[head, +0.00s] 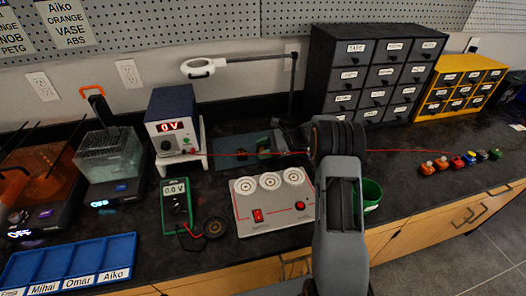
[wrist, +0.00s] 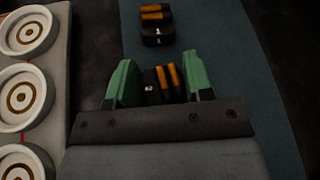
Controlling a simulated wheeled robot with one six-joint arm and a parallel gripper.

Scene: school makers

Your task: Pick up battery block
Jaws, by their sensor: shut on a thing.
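A battery block (wrist: 163,84), black with orange stripes, sits between the green fingers of my gripper (wrist: 160,65) in the wrist view. The gripper is shut on it. A second black and orange block (wrist: 155,25) lies ahead of the fingertips on the dark blue-green mat (wrist: 215,28), apart from the gripper. In the head view my arm reaches over the bench toward the mat (head: 228,145), and the held block cannot be made out clearly. Whether the held block touches the mat is hidden.
A panel with round white dials (head: 245,208) stands close to the left of my gripper in the wrist view. The power supply (head: 173,115), green meter (head: 175,203), lamp (head: 200,68), dark drawer cabinet (head: 375,75) and green cup (head: 371,190) surround the mat.

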